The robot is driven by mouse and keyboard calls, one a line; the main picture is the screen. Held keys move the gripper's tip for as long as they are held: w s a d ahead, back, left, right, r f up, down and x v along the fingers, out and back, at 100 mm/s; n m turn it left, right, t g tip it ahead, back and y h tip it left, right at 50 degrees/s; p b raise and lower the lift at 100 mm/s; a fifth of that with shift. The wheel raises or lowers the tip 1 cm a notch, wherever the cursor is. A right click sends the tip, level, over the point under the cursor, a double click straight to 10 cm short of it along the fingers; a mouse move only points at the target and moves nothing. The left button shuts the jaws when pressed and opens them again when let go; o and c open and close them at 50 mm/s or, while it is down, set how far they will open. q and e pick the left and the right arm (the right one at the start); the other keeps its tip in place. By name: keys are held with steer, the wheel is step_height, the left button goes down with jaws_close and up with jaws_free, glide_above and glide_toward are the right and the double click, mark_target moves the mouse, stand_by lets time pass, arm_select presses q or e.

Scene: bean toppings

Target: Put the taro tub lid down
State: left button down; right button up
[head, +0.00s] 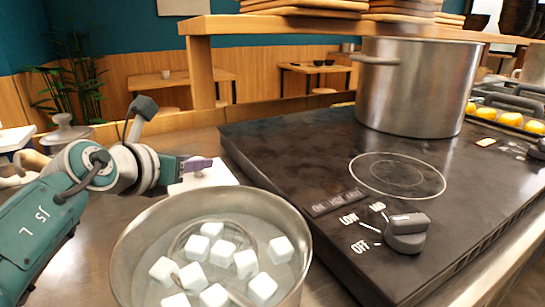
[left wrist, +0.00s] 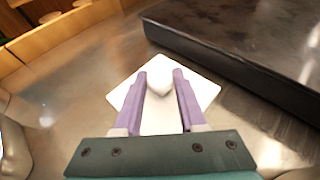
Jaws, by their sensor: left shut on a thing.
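The taro tub lid (head: 213,176) is a white square plate with a small rounded knob. My left gripper (head: 197,164) has its purple fingers closed on the knob. In the left wrist view the lid (left wrist: 158,118) lies flat below the fingers, with the knob between the fingertips (left wrist: 161,82). It is over the steel counter, left of the black stove; I cannot tell whether it touches the counter. In the head view it is just behind the steel pot of white cubes. The tub itself is not identifiable. My right gripper is not in view.
The steel pot (head: 124,250) with several white cubes stands in front. The black stove (head: 300,150) with a large stockpot (head: 415,90) is to the right. A lidded metal jar (head: 67,132) stands at the left. In the left wrist view bare counter (left wrist: 75,90) lies left of the lid.

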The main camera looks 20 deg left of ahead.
arm_select(q)
steer(key=shift+c, duration=2.4)
jaws_free()
steer(key=shift+r, duration=0.2)
steer(key=shift+s+r+p, duration=0.15)
steer(key=shift+s+p, duration=0.15)
steer(key=shift+p, duration=0.1)
steer(key=a+p+v, duration=0.1)
steer(key=p+v, duration=0.2)
steer(key=v, duration=0.8)
steer(key=shift+s+d, duration=0.2)
steer(key=shift+d, duration=0.3)
